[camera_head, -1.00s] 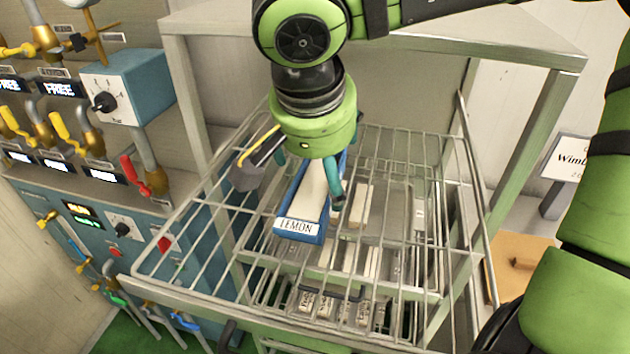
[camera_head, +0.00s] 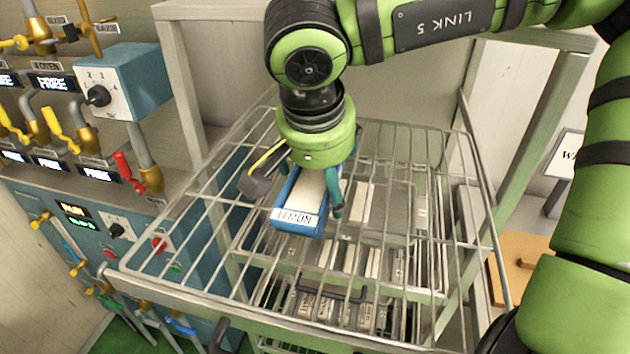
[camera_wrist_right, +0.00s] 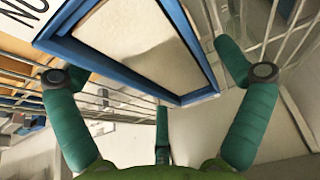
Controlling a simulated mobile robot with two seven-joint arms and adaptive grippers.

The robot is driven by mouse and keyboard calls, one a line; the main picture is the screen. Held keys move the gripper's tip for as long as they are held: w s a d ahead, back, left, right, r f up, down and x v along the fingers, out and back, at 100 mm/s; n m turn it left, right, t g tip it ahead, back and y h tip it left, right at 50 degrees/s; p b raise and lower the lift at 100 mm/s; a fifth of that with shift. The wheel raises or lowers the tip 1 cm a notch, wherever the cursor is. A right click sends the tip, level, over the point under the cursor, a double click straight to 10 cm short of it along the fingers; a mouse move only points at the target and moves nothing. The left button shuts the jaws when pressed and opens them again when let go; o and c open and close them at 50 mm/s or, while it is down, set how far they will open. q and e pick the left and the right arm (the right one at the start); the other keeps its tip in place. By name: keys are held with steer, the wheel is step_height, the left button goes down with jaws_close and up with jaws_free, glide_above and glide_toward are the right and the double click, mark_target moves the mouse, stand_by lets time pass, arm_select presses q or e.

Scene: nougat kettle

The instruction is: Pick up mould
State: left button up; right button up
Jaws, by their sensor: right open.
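The mould is a blue tray with a pale filling and a LEMON label (camera_head: 297,222). It lies on the top wire rack, its label end toward me. It also shows in the wrist view, where its blue rim (camera_wrist_right: 110,68) fills the upper middle. My right gripper (camera_head: 312,190) is open over the mould's far part, with one teal finger at its right side. In the wrist view the right gripper's fingers (camera_wrist_right: 160,85) are spread to the left, right and below the mould's end, and not closed on it. The far part of the mould is hidden under the gripper. My left gripper is not in view.
The wire rack (camera_head: 215,272) has open bars and raised edges. Several pale bars lie on lower levels under it. A metal frame post (camera_head: 545,130) stands at the right. A panel with valves and a blue dial box (camera_head: 140,85) is at the left.

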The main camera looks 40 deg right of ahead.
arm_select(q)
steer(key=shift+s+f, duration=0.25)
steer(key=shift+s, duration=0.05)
arm_select(e)
steer(key=shift+f, duration=0.15)
steer(key=shift+c, duration=0.4)
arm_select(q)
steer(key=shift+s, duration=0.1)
arm_select(e)
steer(key=shift+s, duration=0.1)
steer(key=c, duration=1.2)
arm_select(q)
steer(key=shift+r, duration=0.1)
